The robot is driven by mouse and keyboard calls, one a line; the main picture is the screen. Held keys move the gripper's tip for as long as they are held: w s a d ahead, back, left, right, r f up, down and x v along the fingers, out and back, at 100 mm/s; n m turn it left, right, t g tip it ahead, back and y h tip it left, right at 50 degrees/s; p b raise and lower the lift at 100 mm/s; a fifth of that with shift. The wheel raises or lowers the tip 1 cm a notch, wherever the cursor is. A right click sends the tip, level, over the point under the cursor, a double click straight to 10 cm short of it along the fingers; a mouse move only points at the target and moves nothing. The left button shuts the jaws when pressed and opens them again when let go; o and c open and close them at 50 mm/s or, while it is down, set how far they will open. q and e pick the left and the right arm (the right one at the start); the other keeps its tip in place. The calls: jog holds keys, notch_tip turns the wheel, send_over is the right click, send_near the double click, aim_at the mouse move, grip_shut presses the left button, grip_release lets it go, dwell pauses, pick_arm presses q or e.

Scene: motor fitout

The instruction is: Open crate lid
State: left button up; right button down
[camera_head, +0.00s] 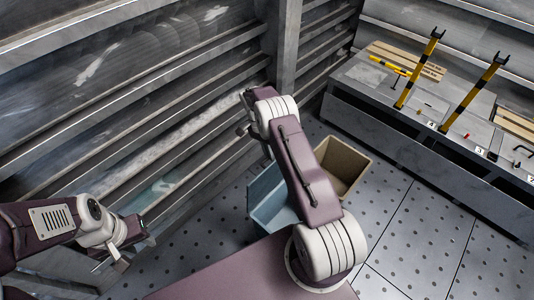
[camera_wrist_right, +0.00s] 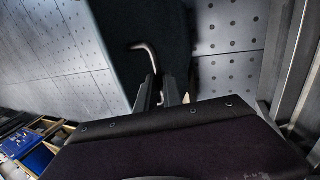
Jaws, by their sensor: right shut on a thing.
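My right gripper (camera_head: 243,112) is at the far end of the raised arm, close to the slatted grey wall. In the right wrist view its fingers (camera_wrist_right: 160,92) are shut on a bent metal handle (camera_wrist_right: 146,50) in front of a dark flat panel (camera_wrist_right: 120,40). I cannot tell for sure whether this panel is the crate lid. In the head view the arm hides the handle and panel. My left gripper (camera_head: 128,250) is at the lower left, away from the crates; its finger gap is unclear.
A blue-grey crate (camera_head: 266,205) and a tan open crate (camera_head: 345,160) stand on the dotted floor (camera_head: 410,240), partly behind my right arm. A grey bench (camera_head: 385,115) with yellow-and-black posts (camera_head: 470,97) stands at the upper right. The floor before it is clear.

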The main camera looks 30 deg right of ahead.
dwell(0.3)
jog(key=c, duration=1.5)
grip_release()
jog(key=p+v, duration=0.1)
jog(key=v, duration=0.8)
